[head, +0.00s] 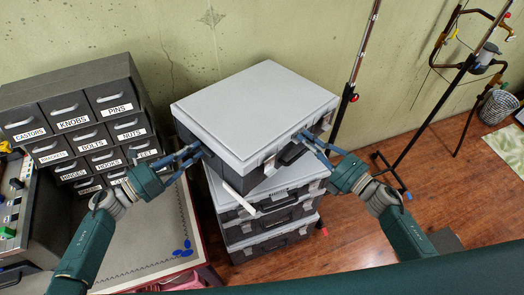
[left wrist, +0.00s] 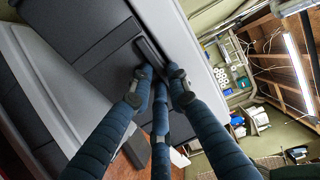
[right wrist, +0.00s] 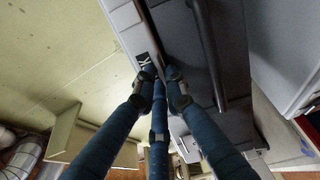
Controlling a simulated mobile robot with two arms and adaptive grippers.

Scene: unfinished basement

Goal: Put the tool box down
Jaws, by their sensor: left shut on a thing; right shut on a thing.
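The tool box (head: 255,105) is a black case with a grey lid, seen in the middle of the head view. It sits at the top of a stack of similar grey-lidded cases (head: 268,220), turned at an angle to them. I cannot tell whether it touches the case below. My left gripper (head: 202,149) is shut on its left side, and my right gripper (head: 304,136) is shut on its front right side. In the left wrist view the fingers (left wrist: 160,76) close on a dark edge piece. In the right wrist view the fingers (right wrist: 159,76) close beside a dark handle (right wrist: 208,50).
A labelled drawer cabinet (head: 85,120) stands at the left, beside a grey mat (head: 150,245) with blue pieces (head: 182,248). Thin metal stands (head: 350,95) rise at the right. Wooden floor (head: 350,215) is open right of the stack. A wall is behind.

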